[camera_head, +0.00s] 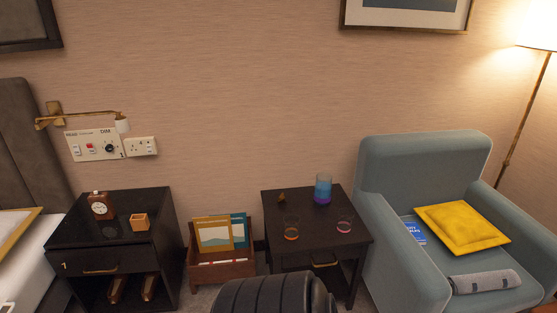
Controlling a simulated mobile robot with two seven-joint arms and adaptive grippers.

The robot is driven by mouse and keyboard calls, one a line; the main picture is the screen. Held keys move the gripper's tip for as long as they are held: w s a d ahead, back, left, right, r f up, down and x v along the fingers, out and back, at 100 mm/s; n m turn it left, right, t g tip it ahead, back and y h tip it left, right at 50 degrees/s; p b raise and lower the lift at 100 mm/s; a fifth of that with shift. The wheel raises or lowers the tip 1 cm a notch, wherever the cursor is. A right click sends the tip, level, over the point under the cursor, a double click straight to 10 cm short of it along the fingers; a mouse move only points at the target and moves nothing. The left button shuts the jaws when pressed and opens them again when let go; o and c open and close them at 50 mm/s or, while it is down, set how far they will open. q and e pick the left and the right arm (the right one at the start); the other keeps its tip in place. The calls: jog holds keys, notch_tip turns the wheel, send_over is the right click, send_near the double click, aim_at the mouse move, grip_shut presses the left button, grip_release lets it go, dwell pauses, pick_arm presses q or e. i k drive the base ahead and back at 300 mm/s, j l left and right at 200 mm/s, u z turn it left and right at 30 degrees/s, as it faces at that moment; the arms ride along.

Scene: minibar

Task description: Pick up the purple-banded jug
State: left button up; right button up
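The purple-banded jug (323,189) stands upright near the back right of a small dark side table (277,214). It looks like clear glass, with blue in the middle and a purple band at the bottom. Nothing touches it. Neither my left nor my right gripper is in view.
On the same table are a glass with an orange base (291,234), a glass with a pink base (344,228) and a small brown item (282,198). A grey-blue armchair (425,160) stands close on the right. A wooden magazine rack (222,271) is left of the table.

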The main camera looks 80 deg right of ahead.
aim_at(323, 189)
jog(key=z, duration=3.05)
jog(key=l, duration=0.1)
